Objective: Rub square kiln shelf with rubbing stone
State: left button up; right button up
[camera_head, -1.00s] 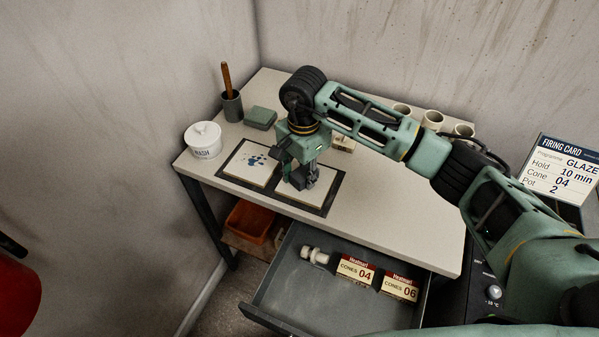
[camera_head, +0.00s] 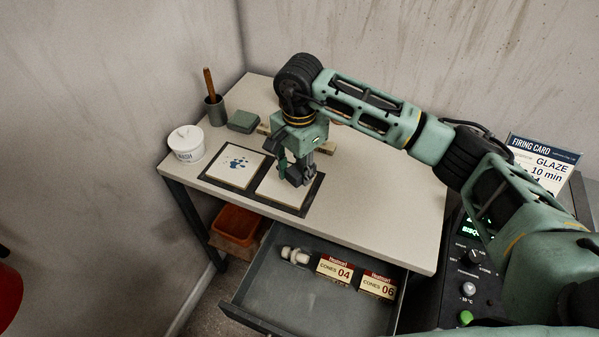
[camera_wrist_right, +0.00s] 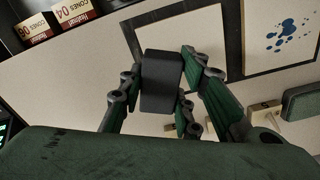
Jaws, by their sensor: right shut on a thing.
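Two square pale kiln shelves lie side by side on a dark mat (camera_head: 228,189). The left shelf (camera_head: 228,177) has blue spots; the right shelf (camera_head: 272,194) looks plain. My right gripper (camera_head: 297,178) is over the right shelf, pointing down. In the right wrist view it is shut on a dark block, the rubbing stone (camera_wrist_right: 161,80). The right shelf (camera_wrist_right: 205,35) shows just beyond the stone there. I cannot tell whether stone and shelf touch. My left gripper is not in view.
Below, an open drawer (camera_head: 300,300) holds cone boxes (camera_head: 335,270). The table's right (camera_head: 390,205) is clear.

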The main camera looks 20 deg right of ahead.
notch_tip(320, 180, up, 3)
jog(key=shift+d+r+p, duration=0.15)
jog(key=shift+p, duration=0.45)
jog(key=shift+r, duration=0.1)
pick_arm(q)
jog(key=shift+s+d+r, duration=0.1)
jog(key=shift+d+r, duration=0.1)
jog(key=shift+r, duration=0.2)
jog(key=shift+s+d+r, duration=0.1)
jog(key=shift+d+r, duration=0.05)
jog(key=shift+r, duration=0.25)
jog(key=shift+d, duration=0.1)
